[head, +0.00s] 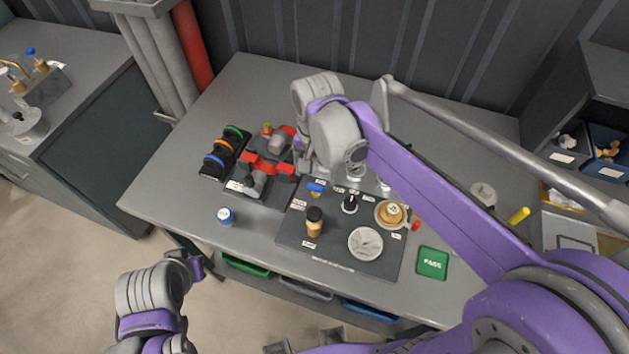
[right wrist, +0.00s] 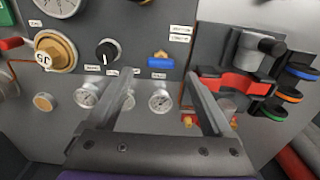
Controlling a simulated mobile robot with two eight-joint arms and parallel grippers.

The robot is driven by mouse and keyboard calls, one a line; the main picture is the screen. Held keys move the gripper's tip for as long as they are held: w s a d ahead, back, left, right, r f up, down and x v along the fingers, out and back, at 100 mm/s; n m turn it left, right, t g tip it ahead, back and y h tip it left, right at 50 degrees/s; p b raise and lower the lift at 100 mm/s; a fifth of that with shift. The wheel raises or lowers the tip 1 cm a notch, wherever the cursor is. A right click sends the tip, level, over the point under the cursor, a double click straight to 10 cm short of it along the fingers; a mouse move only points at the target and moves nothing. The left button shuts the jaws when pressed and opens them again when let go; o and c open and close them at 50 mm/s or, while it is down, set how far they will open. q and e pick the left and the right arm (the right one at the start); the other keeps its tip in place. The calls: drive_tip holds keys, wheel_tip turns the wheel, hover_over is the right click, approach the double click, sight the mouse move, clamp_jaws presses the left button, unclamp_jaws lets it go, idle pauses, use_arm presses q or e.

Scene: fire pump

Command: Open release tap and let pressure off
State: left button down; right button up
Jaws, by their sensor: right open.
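The tap with a blue handle and brass body (head: 315,189) stands on the dark pump panel (head: 345,258). It also shows in the right wrist view (right wrist: 160,61), its handle lying roughly across the picture, next to small labels. Their print is too small to read. My right gripper (right wrist: 160,88) is open and empty. Its fingers point toward the panel, with the tap beyond the gap between the tips and apart from them. In the head view my right wrist is just behind the tap. My left arm is low at the left; its fingers cannot be made out.
A black knob (right wrist: 108,52), a brass cap (right wrist: 56,50) and small gauges (right wrist: 160,101) sit near the tap. A red clamp-like fitting (head: 268,163) stands left of it, beside coloured rings (head: 222,155).

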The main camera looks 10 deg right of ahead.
sight(316, 186)
use_arm(q)
drive_tip(key=shift+f, duration=0.25)
use_arm(e)
drive_tip(key=shift+f, duration=2.35)
drive_tip(key=shift+c, duration=0.2)
clamp_jaws()
